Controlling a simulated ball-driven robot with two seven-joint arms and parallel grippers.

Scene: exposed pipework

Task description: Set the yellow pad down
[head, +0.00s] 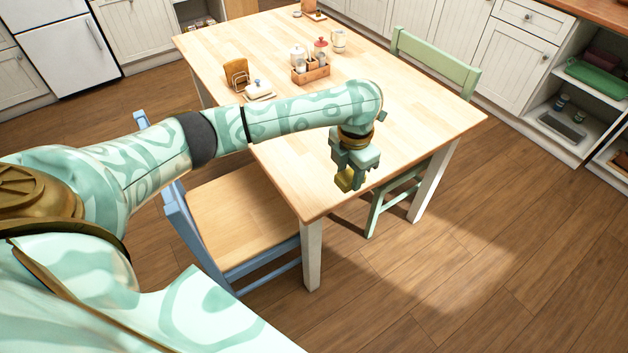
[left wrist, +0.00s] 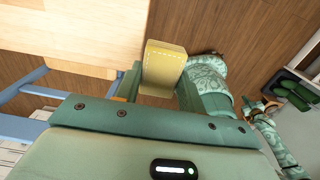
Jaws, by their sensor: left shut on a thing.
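The yellow pad (head: 344,183) is held in my left gripper (head: 352,171), which points down near the close edge of the wooden table (head: 300,200). The left wrist view shows the stitched yellow pad (left wrist: 163,66) between the two green fingers of my left gripper (left wrist: 158,84). In that view it lies just beside the table edge (left wrist: 80,30), with floor behind it. I cannot tell the pad's exact height over the table top. My right gripper does not show.
A blue chair (head: 240,215) stands at the table's near left side, a green chair (head: 435,60) at its far right. A condiment caddy (head: 310,72), a butter dish (head: 258,90), and a napkin holder (head: 237,74) stand farther back. The table's right part is clear.

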